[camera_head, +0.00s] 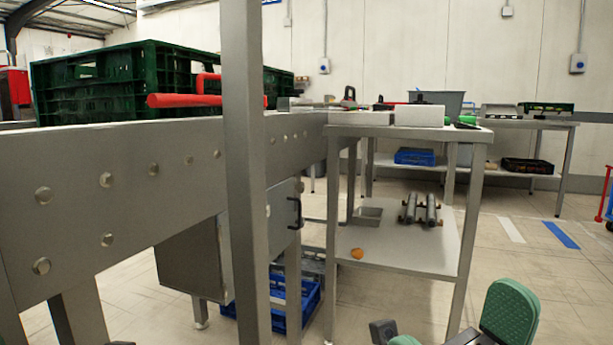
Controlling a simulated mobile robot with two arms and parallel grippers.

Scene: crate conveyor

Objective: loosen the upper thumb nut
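I cannot make out a thumb nut for certain. Several round silver bolt heads (106,180) sit along the side of the grey conveyor frame (60,150), with a lower one (107,240) beneath. My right gripper (455,322) shows only in part at the bottom right edge. Its green padded fingers stand apart with nothing seen between them, and it is away from the conveyor. My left gripper is not in view; a small dark piece at the bottom left edge is too cut off to name.
A grey post (243,180) stands close in front. A green crate (110,60) and a red handle (185,100) are on the conveyor. A steel table (400,131) stands to the right, with an orange object (357,253) on its shelf. A blue crate (294,315) is below.

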